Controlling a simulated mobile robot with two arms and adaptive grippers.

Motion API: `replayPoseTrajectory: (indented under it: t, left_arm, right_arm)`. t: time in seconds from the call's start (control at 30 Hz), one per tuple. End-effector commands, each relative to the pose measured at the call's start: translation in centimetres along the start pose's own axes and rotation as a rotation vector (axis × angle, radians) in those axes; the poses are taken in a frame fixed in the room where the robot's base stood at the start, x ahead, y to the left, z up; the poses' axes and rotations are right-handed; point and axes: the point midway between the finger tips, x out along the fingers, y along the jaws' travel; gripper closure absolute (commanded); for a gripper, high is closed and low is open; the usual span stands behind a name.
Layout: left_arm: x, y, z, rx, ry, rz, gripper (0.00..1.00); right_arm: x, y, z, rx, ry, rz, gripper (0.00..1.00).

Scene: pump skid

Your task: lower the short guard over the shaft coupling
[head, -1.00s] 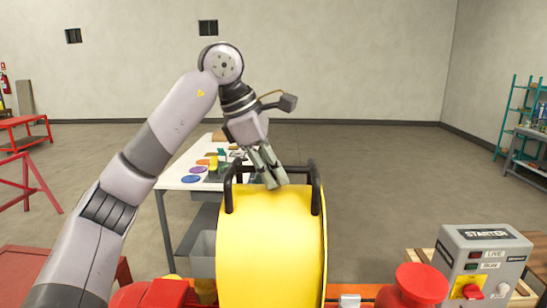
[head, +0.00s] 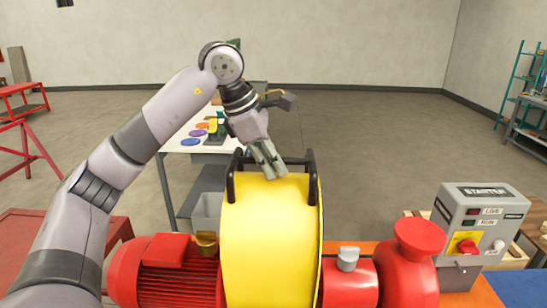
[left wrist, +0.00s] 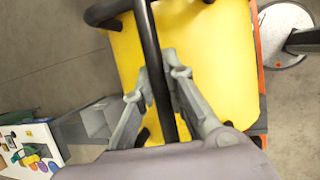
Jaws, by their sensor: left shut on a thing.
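The yellow guard (head: 270,245), with black bar handles (head: 312,180) on top, stands upright between the red finned motor (head: 165,275) and the red pump (head: 408,270). My left gripper (head: 274,176) is above the guard, its fingers shut on the black bar. In the left wrist view the bar (left wrist: 150,50) passes between the fingers, with the yellow guard (left wrist: 210,60) beyond it. The shaft coupling is hidden behind the guard. The guard's lower edge is out of frame, so I cannot tell whether it rests on anything. My right gripper is not in view.
The grey starter box (head: 478,232) stands at the right. A white table (head: 178,143) with coloured discs stands behind at the left, a grey bin (head: 207,212) near it. A red stand (head: 45,235) is at the left. Open floor lies beyond the skid.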

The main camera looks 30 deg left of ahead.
Motion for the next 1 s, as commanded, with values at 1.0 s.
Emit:
replayPoseTrajectory:
  t: [1.0]
  left_arm:
    - [9.5,-2.0,-3.9,0.000,-0.004,0.004,1.00]
  right_arm:
    - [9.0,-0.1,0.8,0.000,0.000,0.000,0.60]
